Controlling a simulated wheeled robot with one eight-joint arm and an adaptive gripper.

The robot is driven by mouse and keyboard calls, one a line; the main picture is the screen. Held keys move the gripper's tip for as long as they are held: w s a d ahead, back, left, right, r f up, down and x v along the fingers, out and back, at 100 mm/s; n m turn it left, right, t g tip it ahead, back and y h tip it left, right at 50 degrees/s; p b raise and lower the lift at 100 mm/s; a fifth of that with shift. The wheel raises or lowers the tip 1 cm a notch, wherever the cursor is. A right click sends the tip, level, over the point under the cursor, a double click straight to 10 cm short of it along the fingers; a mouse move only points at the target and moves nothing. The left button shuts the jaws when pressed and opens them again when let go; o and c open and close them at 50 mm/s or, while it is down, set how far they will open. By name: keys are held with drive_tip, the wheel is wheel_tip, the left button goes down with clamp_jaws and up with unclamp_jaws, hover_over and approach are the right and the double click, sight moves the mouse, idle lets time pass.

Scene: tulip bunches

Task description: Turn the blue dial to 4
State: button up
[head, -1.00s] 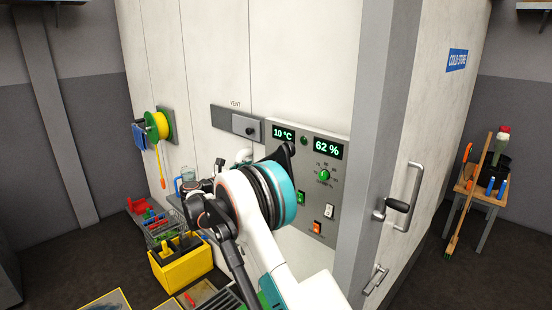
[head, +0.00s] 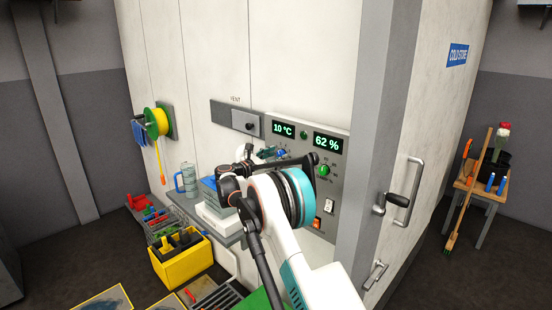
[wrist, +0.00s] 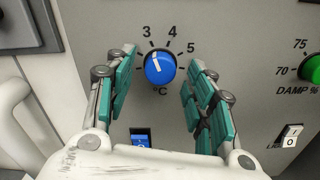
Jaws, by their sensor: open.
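The blue dial (wrist: 160,68) is on the grey control panel (wrist: 245,40), with 3, 4 and 5 printed around its top and °C below. Its white pointer line leans up and left, toward the 3. The dial also shows small in the head view (head: 282,153), partly hidden by my gripper. My gripper (wrist: 161,60) is open in front of the panel, with teal-padded fingers on the left and right of the dial. Gaps show between the pads and the dial in the wrist view. Fingertip depth to the panel is hard to tell.
A green damp dial (head: 324,170) and a white rocker switch (wrist: 291,136) are to the right. Displays above read 10 °C (head: 283,130) and 62 % (head: 327,145). The vent slider (head: 237,121) is left. A shelf (head: 185,208) with a mug and boxes is below.

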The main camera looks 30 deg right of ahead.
drive_tip(key=shift+w+d, duration=0.1)
drive_tip(key=shift+d, duration=0.2)
drive_tip(key=c, duration=1.1)
drive_tip(key=shift+m, duration=0.3)
drive_tip(key=m+b, duration=0.1)
drive_tip(key=m, duration=0.2)
drive_tip(key=shift+m+b, duration=0.65)
drive_tip(key=shift+m, duration=1.35)
